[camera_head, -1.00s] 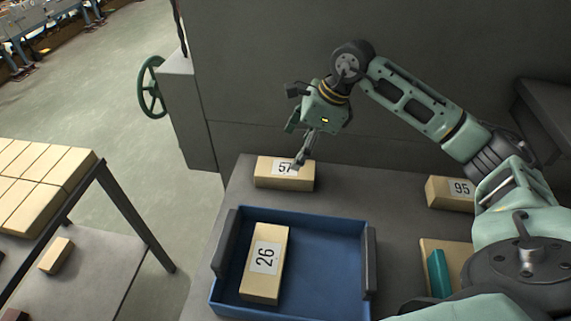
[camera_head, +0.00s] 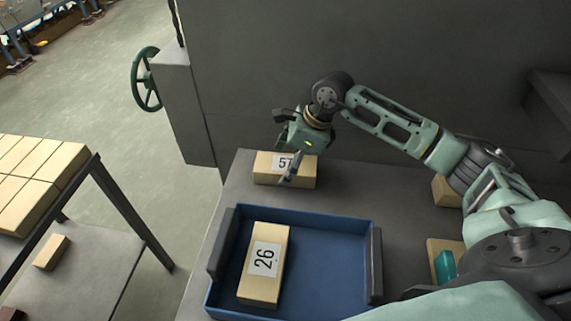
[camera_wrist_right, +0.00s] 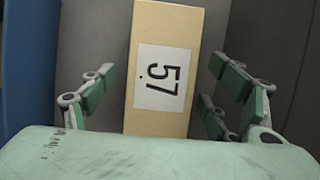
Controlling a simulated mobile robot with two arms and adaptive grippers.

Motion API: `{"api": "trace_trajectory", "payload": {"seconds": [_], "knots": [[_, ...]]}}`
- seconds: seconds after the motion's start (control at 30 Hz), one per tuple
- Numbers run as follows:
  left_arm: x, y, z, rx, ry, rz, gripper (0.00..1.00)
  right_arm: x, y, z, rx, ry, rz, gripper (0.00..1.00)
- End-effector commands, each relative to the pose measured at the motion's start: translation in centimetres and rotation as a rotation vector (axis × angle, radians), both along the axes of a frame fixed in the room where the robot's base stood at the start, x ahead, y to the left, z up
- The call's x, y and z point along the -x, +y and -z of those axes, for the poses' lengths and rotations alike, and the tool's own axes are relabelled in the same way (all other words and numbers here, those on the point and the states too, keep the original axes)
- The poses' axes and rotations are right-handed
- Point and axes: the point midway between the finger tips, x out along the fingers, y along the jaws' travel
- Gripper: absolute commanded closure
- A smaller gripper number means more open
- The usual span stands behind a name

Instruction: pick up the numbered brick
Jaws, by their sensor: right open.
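The brick numbered 57 (camera_head: 302,171) lies on the grey table behind the blue tray. In the right wrist view the same brick (camera_wrist_right: 180,25) lies lengthwise between the two fingers, its label showing 57. My right gripper (camera_head: 287,168) is open just in front of and above this brick, with a gap on each side of it. Another brick, numbered 26 (camera_head: 273,236), lies inside the blue tray (camera_head: 340,225). My left gripper is not in view.
Two more bricks, one far (camera_head: 445,192) and one nearer (camera_head: 436,246), sit at the table's right, partly behind my right arm. A teal object (camera_head: 445,266) is by the nearer one. A rack of bricks (camera_head: 40,165) stands at left.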

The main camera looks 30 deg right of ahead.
Motion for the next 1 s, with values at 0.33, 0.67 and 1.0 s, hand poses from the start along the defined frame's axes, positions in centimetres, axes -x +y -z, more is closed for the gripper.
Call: {"api": "trace_trajectory", "payload": {"seconds": [0.33,0.67,1.0], "knots": [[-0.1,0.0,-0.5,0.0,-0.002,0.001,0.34,-0.4,0.4,1.5,0.001,-0.001,-0.001,0.2],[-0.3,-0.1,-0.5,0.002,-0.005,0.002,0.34,-0.4,0.4,1.4,0.001,-0.002,0.001,0.45],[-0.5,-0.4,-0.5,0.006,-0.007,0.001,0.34,-0.4,0.4,1.4,0.001,-0.002,0.001,0.75]]}}
